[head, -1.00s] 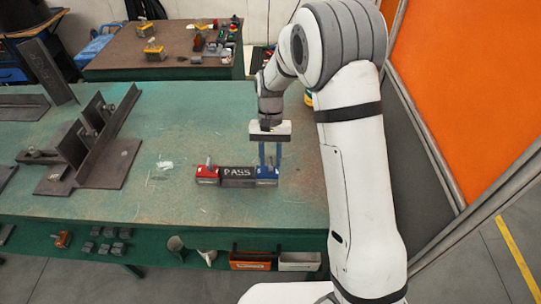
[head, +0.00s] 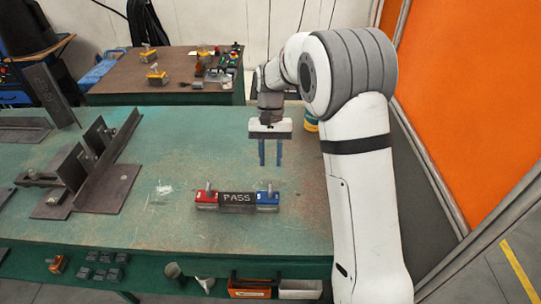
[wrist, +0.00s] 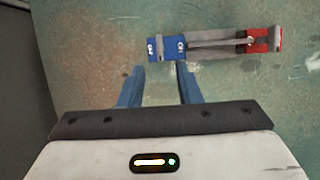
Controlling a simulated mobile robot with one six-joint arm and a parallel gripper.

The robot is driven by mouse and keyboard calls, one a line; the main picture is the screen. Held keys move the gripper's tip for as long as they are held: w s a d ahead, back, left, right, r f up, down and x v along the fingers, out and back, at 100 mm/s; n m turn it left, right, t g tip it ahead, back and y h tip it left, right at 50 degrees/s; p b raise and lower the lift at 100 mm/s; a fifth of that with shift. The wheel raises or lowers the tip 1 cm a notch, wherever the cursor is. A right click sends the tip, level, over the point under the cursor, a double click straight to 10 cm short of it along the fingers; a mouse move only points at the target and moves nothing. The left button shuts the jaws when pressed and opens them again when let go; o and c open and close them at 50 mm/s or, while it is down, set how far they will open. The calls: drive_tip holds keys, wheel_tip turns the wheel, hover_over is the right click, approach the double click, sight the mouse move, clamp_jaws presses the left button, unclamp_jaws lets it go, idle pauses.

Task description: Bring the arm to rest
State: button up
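My gripper (head: 270,153) hangs above the green table with its two blue fingers pointing down, apart and with nothing between them. In the wrist view my gripper (wrist: 158,75) shows its fingers spread over bare table. A dark block marked PASS (head: 237,199) lies on the table between a red block (head: 206,198) and a blue block (head: 267,200), each with a metal post on top. The wrist view shows the blue block (wrist: 165,48) just beyond the fingertips and the red block (wrist: 262,40) farther right. The gripper is clear of all of them.
Dark steel angle plates (head: 100,165) stand on the left of the green table (head: 170,240). A brown table (head: 120,75) with tools and small parts is behind. An orange panel (head: 460,80) is at the right. The table front is mostly bare.

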drive_tip(key=s+d+r+t, duration=0.3)
drive_tip(key=s+d+r, duration=0.6)
drive_tip(key=s, duration=0.1)
drive_tip(key=s+d+t, duration=0.4)
drive_tip(key=s+d, duration=0.1)
drive_tip(key=s, duration=0.7)
drive_tip(key=shift+s+d+n, duration=0.15)
drive_tip(key=shift+s+n, duration=0.15)
drive_tip(key=shift+s, duration=0.1)
